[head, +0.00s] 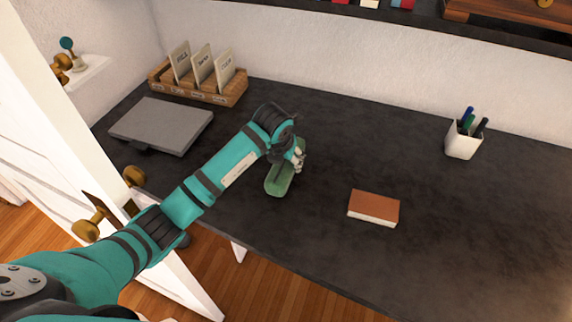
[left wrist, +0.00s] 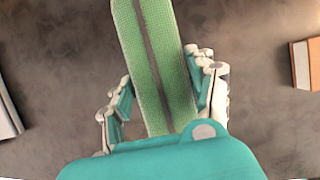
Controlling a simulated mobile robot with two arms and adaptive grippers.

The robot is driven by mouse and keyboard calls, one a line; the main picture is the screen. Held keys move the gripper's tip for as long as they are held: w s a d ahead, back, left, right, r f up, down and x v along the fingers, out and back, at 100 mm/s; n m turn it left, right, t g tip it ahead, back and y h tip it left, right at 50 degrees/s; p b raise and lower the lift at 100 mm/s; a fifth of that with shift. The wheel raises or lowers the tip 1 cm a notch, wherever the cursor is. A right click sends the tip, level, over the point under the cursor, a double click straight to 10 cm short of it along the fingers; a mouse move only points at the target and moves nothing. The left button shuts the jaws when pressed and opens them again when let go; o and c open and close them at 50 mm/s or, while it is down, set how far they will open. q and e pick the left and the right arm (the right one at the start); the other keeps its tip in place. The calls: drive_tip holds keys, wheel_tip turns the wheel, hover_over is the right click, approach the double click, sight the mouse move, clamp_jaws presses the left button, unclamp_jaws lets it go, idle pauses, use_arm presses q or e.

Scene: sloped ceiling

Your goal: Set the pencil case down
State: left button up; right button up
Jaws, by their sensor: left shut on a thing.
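The pencil case (head: 279,181) is green and long, with a dark zip line along its middle that shows in the left wrist view (left wrist: 134,52). My left gripper (head: 299,157) is shut on it, with one finger on each side of the case in the left wrist view (left wrist: 163,90). The case is over the dark desk (head: 330,250), near its middle. I cannot tell whether its underside touches the desk. The arm hides part of the case in the head view. My right gripper is in neither view.
A brown book (head: 374,206) lies to the right of the case. A white pen cup (head: 462,142) stands further right. A closed grey laptop (head: 162,125) and a wooden card holder (head: 200,88) are at the left. The desk between case and book is bare.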

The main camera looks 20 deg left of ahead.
use_arm(q)
wheel_tip(320, 180, down, 2)
drive_tip(key=shift+s+f+p, duration=0.1)
drive_tip(key=shift+f+p, duration=0.05)
drive_tip(key=shift+p, duration=0.2)
drive_tip(key=shift+f, duration=0.3)
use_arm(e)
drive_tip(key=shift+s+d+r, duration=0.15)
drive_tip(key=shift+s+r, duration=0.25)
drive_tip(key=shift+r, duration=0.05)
use_arm(q)
drive_tip(key=shift+f, duration=0.1)
drive_tip(key=o, duration=1.3)
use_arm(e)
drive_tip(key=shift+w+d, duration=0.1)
use_arm(q)
drive_tip(key=p+v, duration=1)
drive_tip(key=v, duration=0.1)
drive_tip(key=shift+s+r+p, duration=0.15)
drive_tip(key=shift+r+p, duration=0.15)
drive_tip(key=shift+r, duration=0.25)
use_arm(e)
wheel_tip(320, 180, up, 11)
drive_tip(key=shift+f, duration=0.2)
